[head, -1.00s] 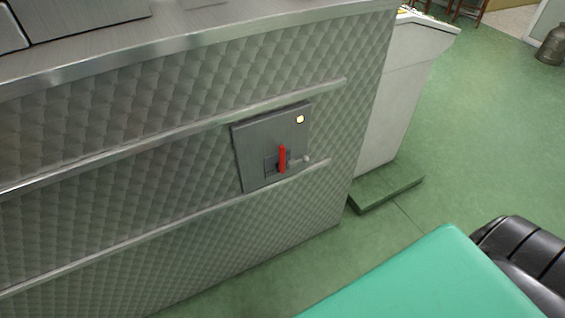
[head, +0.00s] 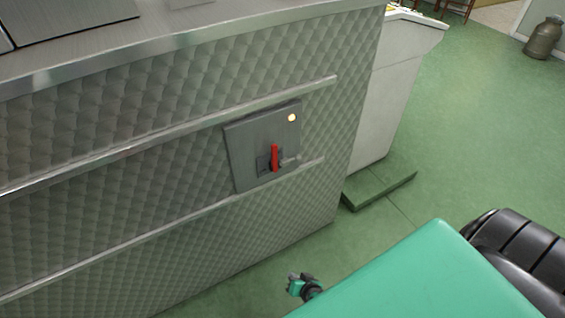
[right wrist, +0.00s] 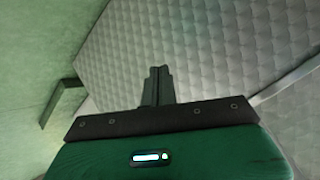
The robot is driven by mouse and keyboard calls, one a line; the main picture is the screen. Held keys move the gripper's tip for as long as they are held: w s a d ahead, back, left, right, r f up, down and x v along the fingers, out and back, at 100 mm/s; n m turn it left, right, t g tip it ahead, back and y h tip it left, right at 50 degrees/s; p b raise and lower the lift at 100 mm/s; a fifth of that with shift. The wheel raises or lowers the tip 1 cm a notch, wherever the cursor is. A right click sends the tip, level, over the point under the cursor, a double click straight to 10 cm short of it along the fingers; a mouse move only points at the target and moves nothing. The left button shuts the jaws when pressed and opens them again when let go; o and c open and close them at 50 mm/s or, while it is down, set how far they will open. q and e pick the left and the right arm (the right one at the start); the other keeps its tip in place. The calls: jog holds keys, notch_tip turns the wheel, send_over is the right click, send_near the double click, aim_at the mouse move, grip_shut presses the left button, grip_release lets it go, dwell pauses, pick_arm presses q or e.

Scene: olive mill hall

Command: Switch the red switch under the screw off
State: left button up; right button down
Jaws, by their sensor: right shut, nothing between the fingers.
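The red switch (head: 275,158) is an upright red lever on a square grey metal plate (head: 246,141), set in the quilted metal front of a counter. A small yellowish lamp (head: 292,118) is lit at the plate's upper right. My right gripper (head: 292,277) is at the bottom of the head view, below the switch and well apart from it. In the right wrist view, its fingers (right wrist: 157,85) are shut together and empty, in front of the quilted metal. The switch does not show in that view. I see no screw. My left gripper is out of view.
Two metal rails (head: 135,147) run along the quilted front, above and below the plate. A white cabinet (head: 388,105) stands behind the counter's right end, with a low green block (head: 380,187) at its foot. Green floor (head: 480,120) is open to the right.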

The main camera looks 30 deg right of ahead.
aim_at(273, 158)
jog(key=w+d+r+m+t+h, duration=0.2)
jog(key=w+d+r+m, duration=0.1)
jog(key=r, duration=0.8)
jog(key=w+d+r+m+t+h, duration=0.2)
jog(key=w+r+m, duration=0.4)
jog(key=r, duration=0.6)
jog(key=w+d+r+m+t+h, duration=0.2)
jog(key=w+d+r+m, duration=0.3)
jog(key=r, duration=0.7)
jog(key=shift+m+t, duration=0.4)
jog(key=x, duration=1)
jog(key=a, duration=0.3)
jog(key=shift+a, duration=0.4)
